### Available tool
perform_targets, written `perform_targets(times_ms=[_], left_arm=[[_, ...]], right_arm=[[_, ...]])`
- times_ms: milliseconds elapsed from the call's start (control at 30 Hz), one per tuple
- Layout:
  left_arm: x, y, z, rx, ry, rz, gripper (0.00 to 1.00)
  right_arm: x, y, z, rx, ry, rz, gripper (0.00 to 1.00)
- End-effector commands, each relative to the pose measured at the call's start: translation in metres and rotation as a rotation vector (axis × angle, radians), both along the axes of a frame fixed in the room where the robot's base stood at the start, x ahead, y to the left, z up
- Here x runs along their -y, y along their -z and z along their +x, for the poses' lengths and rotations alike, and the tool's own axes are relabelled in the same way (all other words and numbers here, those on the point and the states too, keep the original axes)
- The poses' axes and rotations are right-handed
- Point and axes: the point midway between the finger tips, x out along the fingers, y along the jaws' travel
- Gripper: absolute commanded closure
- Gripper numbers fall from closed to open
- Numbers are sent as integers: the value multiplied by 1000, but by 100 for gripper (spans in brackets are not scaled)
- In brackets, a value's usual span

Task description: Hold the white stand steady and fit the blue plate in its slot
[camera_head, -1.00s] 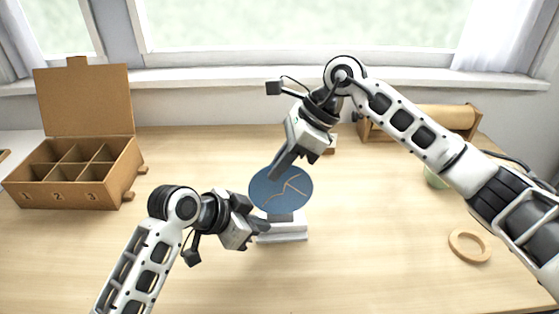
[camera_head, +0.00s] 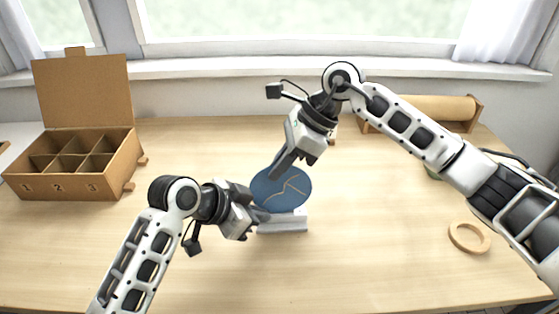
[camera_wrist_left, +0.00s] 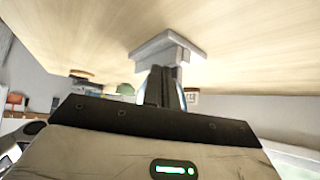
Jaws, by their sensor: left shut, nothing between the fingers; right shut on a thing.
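The white stand (camera_head: 283,225) sits on the table in front of me, its slot hidden behind the blue plate's lower edge. The round blue plate (camera_head: 284,188), marked with gold seams, is upright just above or in the stand; I cannot tell whether it is seated. My right gripper (camera_head: 278,172) is shut on the plate's upper left edge. My left gripper (camera_head: 257,222) is shut with nothing between its fingers, close against the stand's left side. In the left wrist view the stand (camera_wrist_left: 168,45) is just beyond the fingertips (camera_wrist_left: 164,72); contact is unclear.
A cardboard box (camera_head: 75,185) with numbered compartments and a raised lid stands at the left. A wooden ring (camera_head: 468,238) lies at the right. A roll in a wooden holder (camera_head: 425,108) is at the back right. The front middle of the table is clear.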

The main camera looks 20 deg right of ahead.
Motion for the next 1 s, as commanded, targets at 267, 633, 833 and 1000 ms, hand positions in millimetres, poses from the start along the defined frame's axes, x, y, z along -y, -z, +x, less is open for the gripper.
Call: perform_targets(times_ms=[267, 633, 833, 1000], left_arm=[[-7, 22, -6, -38, -1, 40, 100], [-7, 21, -6, -37, 0, 41, 100], [-7, 21, -6, -37, 0, 41, 100], [-7, 21, -6, -37, 0, 41, 100]], right_arm=[[0, 9, 0, -1, 2, 0, 100], [0, 16, 0, 1, 1, 1, 100], [0, 16, 0, 1, 1, 1, 100], [0, 16, 0, 1, 1, 1, 89]])
